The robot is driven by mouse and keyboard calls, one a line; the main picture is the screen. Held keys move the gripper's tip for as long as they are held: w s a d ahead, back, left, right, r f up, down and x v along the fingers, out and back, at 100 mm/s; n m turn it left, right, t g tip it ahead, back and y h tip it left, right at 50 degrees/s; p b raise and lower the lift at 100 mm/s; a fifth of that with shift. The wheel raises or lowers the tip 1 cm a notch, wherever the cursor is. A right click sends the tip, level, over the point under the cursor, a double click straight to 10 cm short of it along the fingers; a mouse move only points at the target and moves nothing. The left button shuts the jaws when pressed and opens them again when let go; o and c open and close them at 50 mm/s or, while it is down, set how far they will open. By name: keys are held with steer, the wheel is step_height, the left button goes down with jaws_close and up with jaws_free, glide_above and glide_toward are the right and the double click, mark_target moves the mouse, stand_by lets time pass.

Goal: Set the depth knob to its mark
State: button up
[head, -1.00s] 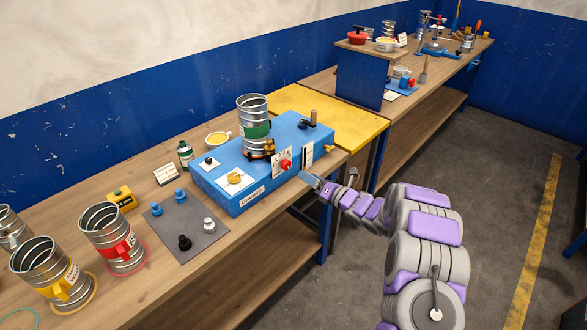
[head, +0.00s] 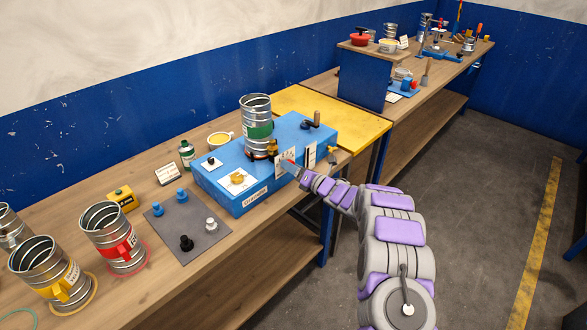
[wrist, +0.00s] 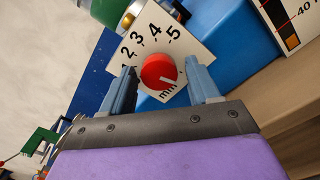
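The red depth knob (wrist: 158,72) sits on a white dial plate (wrist: 190,35) with the numbers 2 to 5 and "mm". A pale line shows on the knob's lower right part. In the head view the dial plate (head: 285,157) is on the front of the blue machine (head: 225,190), with the knob mostly hidden behind my gripper. My gripper (wrist: 162,78) is open, with one finger on each side of the knob in the wrist view. Gaps show between fingers and knob; I cannot tell how deep the fingertips reach. It also shows in the head view (head: 293,167).
A yellow knob (head: 237,178) and a slotted scale plate (head: 310,156) flank the dial. A spiral duct with a green band (head: 257,125) stands on the machine. A grey mat (head: 187,222) with several small knobs lies left. The floor right of the bench is clear.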

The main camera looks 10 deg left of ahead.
steer(key=shift+a, duration=0.1)
steer(key=c, duration=0.3)
steer(key=shift+d, duration=0.2)
steer(key=c, duration=0.6)
steer(key=shift+m, duration=0.3)
